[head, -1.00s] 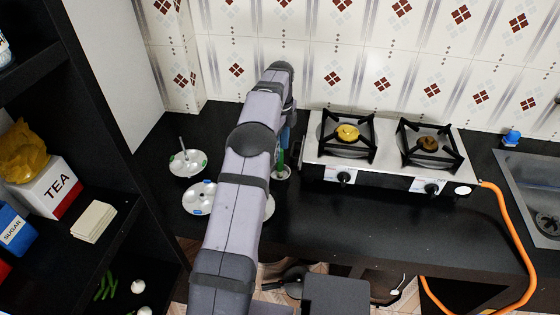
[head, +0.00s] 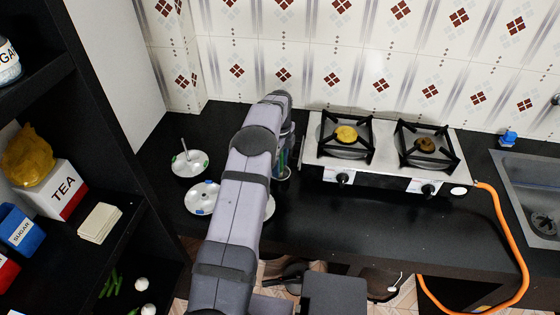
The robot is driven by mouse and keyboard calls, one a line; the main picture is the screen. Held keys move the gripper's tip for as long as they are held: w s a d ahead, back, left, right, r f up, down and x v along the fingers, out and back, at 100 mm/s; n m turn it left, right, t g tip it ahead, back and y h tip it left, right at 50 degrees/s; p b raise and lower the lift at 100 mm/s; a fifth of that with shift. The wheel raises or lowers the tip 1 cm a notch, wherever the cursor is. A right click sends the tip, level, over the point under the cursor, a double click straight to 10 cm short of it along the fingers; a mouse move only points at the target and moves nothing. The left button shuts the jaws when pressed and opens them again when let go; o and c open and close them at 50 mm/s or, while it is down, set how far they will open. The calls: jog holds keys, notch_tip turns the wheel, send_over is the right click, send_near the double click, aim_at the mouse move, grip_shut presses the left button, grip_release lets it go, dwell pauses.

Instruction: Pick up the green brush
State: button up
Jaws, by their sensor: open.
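A thin green upright thing (head: 282,160), which looks like the green brush, stands at a small round holder (head: 285,175) on the black counter, just left of the stove. My gripper (head: 286,146) is at the far end of my arm, low over this spot. It is open. Its fingers are mostly hidden by my own arm and partly overlap the green thing in the picture. I cannot tell whether the green thing is between the fingers or beside them.
The two-burner stove (head: 385,178) stands close on the right. Two round pale dishes, one at the back (head: 190,163) and one in front (head: 202,198), sit left of my arm. The tiled wall (head: 300,70) rises behind. An orange hose (head: 505,225) hangs at right.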

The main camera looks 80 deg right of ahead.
jog(key=shift+f, duration=0.1)
jog(key=shift+c, duration=0.2)
grip_shut()
notch_tip(320, 180, up, 10)
jog(key=b, duration=0.2)
jog(key=shift+b, duration=0.3)
